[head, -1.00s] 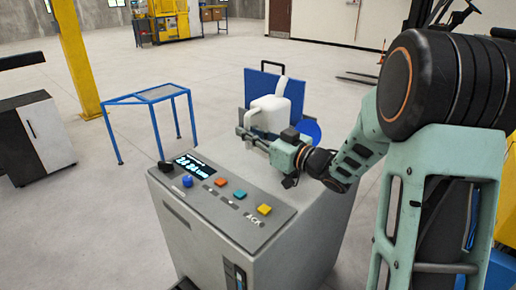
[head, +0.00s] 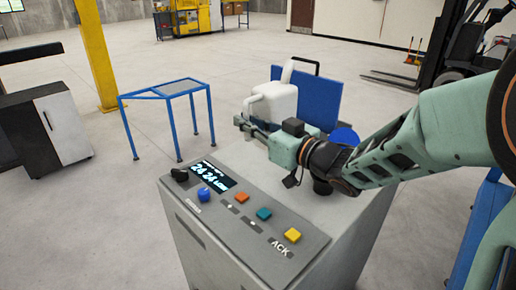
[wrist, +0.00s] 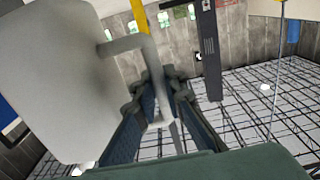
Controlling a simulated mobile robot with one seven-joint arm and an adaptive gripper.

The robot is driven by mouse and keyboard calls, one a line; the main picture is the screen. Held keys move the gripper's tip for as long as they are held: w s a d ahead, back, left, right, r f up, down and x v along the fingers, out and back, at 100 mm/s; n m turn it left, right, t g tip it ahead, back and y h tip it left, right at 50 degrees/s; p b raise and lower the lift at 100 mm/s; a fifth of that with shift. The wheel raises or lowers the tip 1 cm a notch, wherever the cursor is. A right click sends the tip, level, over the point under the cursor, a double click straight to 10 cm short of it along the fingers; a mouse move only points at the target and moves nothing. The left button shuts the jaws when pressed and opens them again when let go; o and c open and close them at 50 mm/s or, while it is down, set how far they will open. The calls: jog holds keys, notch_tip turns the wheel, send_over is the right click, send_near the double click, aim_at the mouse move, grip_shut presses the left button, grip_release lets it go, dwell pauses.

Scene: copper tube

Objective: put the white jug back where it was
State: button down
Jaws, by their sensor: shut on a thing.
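The white jug (head: 272,103) is upright above the far end of the grey console, in front of the left part of a blue panel. My gripper (head: 246,124) is shut on the jug's handle at its near left side. In the wrist view the jug (wrist: 55,80) fills the left, and its handle (wrist: 147,48) runs down between my gripper's fingers (wrist: 155,108). The jug's underside is hidden behind my gripper in the head view, so I cannot tell whether it touches anything.
The grey console (head: 225,235) has a lit display (head: 212,175) and coloured buttons at its near edge.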

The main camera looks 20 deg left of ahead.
jog(key=w+a+f, duration=0.6)
jog(key=w+f, duration=0.5)
jog(key=f, duration=0.1)
jog(key=shift+w+a+f+b, duration=0.15)
jog(key=shift+a+f+b, duration=0.05)
jog(key=shift+b, duration=0.2)
jog(key=c, duration=2.5)
grip_release()
jog(key=shift+f, duration=0.3)
jog(key=o, duration=0.5)
jog(key=shift+r, duration=0.1)
jog(key=v, duration=1.2)
jog(key=shift+r, duration=0.1)
